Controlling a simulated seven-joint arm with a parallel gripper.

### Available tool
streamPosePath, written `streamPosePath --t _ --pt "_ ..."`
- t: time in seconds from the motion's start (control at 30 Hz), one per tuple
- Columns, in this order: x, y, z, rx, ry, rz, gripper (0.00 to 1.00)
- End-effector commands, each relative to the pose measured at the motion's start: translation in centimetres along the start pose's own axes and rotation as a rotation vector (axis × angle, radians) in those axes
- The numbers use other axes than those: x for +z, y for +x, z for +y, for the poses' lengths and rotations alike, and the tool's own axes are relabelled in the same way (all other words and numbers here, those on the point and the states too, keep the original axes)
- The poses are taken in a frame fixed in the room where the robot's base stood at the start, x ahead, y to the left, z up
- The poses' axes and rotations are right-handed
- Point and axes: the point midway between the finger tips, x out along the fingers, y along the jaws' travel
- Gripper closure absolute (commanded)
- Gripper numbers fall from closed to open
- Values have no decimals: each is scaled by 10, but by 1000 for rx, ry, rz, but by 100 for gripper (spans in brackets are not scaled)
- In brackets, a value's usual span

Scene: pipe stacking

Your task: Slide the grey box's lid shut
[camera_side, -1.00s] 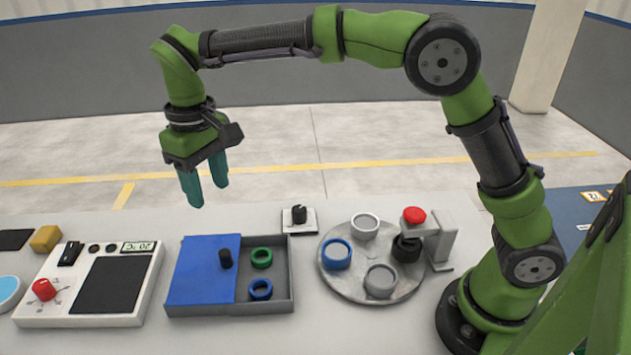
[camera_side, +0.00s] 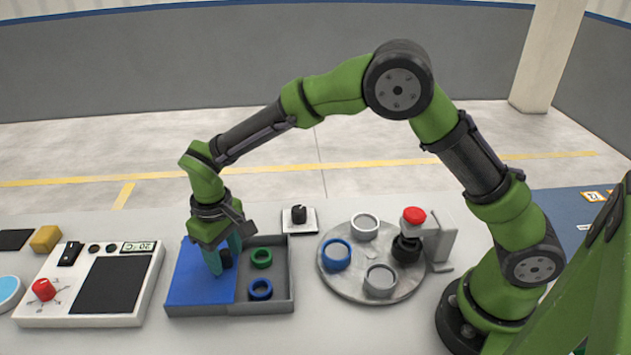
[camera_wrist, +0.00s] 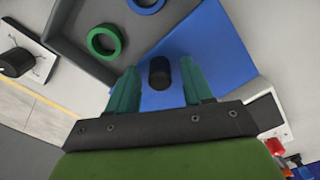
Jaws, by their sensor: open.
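The grey box (camera_side: 285,309) stands on the table with its blue lid (camera_side: 200,290) over the left part. The right part is open and shows a green ring (camera_side: 262,258) and a blue ring (camera_side: 260,290) inside. The lid's black knob (camera_side: 227,259) stands near its right edge. My gripper (camera_side: 223,262) is down at the lid, open, with its teal fingers around the knob. In the wrist view the knob (camera_wrist: 160,73) sits between the two fingers, with a gap on each side. In the side view the fingers partly hide the knob.
Left of the box is a white panel (camera_side: 40,318) with a red knob. Behind the box's right end is a small black dial (camera_side: 299,215). To the right stands a round metal plate (camera_side: 338,288) with several rings, beside a red-button device (camera_side: 440,237).

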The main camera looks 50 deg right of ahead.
Motion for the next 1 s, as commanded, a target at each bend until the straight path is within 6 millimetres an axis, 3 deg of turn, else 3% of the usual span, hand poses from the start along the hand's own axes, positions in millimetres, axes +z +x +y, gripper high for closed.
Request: streamPosePath --t 0.3,0.63,1.0 --pt "0 2 0 0 0 0 51" --pt "0 2 0 0 -1 1 100" --pt "7 1 6 0 1 0 100"
